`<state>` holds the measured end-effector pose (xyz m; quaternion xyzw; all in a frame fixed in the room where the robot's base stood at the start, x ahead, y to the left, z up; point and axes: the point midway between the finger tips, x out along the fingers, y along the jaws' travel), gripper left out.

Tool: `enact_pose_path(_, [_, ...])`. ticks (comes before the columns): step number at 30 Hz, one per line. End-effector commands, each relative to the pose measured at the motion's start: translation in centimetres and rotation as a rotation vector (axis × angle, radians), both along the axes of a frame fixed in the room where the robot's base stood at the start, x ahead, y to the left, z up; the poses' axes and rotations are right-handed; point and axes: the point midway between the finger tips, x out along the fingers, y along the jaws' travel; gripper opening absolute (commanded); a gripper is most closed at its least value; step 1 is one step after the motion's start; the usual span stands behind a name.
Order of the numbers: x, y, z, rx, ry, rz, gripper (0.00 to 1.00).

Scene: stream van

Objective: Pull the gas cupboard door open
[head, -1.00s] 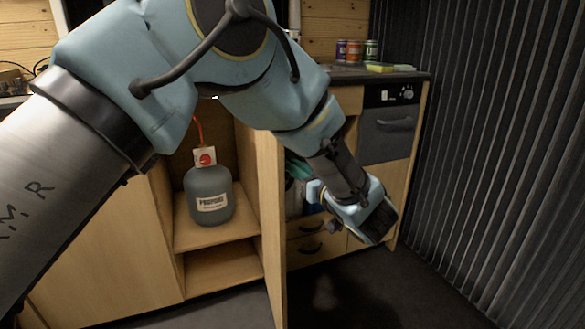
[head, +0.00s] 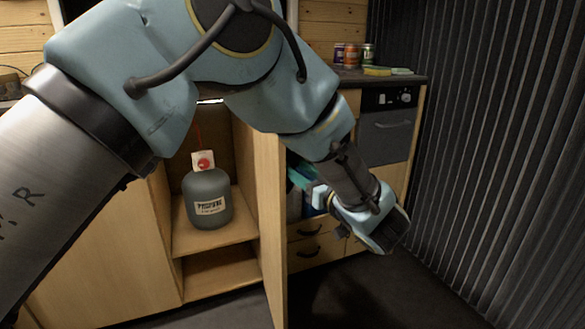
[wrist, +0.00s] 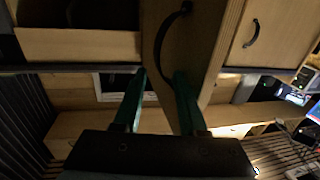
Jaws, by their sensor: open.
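The gas cupboard door (head: 270,225) stands swung well out from the cupboard, seen nearly edge-on in the head view. Inside the open cupboard, a grey propane bottle (head: 208,200) stands upright on a shelf (head: 190,240). My gripper (head: 295,172) is at the right of the door, on its outer face side, with teal fingers pointing toward it. In the wrist view my gripper (wrist: 160,76) is open, with the dark curved door handle (wrist: 160,65) showing between its two fingers; contact cannot be told. The handle is hidden in the head view.
Drawers with dark handles (head: 306,253) and an oven (head: 387,135) stand right of the door. Several cans (head: 350,57) and sponges sit on the counter (head: 408,78). A dark ribbed wall (head: 480,150) bounds the right. Dark floor (head: 340,295) is clear in front.

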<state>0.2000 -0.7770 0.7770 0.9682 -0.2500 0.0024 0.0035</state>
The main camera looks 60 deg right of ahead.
Motion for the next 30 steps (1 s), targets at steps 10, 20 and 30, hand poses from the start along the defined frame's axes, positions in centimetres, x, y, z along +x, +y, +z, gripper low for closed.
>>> enact_pose_path(10, [-5.5,3.1,-0.3,0.004,0.001,0.0,0.41])
enact_pose_path(20, [-6.8,3.9,-0.4,0.005,0.001,0.002,0.41])
enact_pose_path(30, [-6.8,3.9,-0.4,0.005,0.001,0.002,0.41])
